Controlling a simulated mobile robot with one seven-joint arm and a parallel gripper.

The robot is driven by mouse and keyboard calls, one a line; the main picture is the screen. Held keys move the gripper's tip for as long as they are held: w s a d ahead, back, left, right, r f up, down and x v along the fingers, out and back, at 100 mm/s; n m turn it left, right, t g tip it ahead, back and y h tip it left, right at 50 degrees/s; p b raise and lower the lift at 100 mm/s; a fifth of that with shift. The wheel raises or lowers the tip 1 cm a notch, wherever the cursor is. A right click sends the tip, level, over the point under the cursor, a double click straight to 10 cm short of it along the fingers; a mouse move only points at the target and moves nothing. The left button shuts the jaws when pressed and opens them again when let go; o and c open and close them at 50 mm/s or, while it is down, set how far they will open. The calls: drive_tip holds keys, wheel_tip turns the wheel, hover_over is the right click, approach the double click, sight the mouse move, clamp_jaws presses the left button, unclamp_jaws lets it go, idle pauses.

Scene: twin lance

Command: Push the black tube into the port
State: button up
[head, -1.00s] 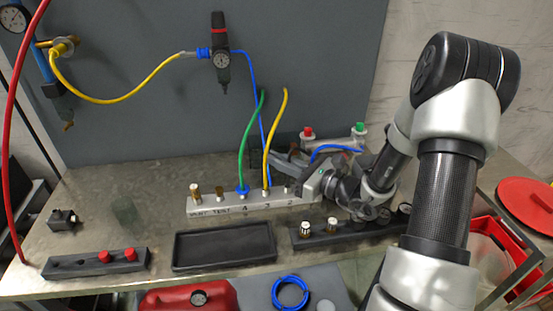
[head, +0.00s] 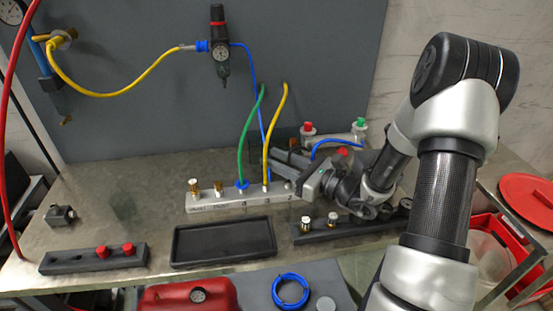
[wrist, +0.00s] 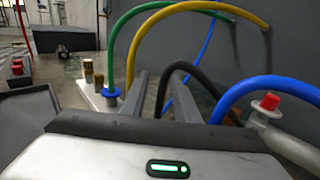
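The black tube (wrist: 207,80) arches in the wrist view; its left end drops between my fingers and its right side runs down behind my gripper's body. In the head view I cannot make the tube out clearly. The pale port block (head: 228,201) stands on the bench, with a green tube (head: 249,140) and a yellow tube (head: 275,130) upright in it. My gripper (head: 284,160) is above and behind the block's right end. In the wrist view my gripper (wrist: 162,95) has its fingers apart, wider than the tube. The tube's lower tip and the port under it are hidden.
An empty black tray (head: 224,243) lies in front of the block. A blue tube (wrist: 265,85) arches close on the right. The grey panel (head: 150,80) stands behind.

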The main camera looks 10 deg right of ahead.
drive_tip(key=v, duration=1.7)
drive_tip(key=shift+s, duration=0.2)
drive_tip(key=shift+r, duration=0.15)
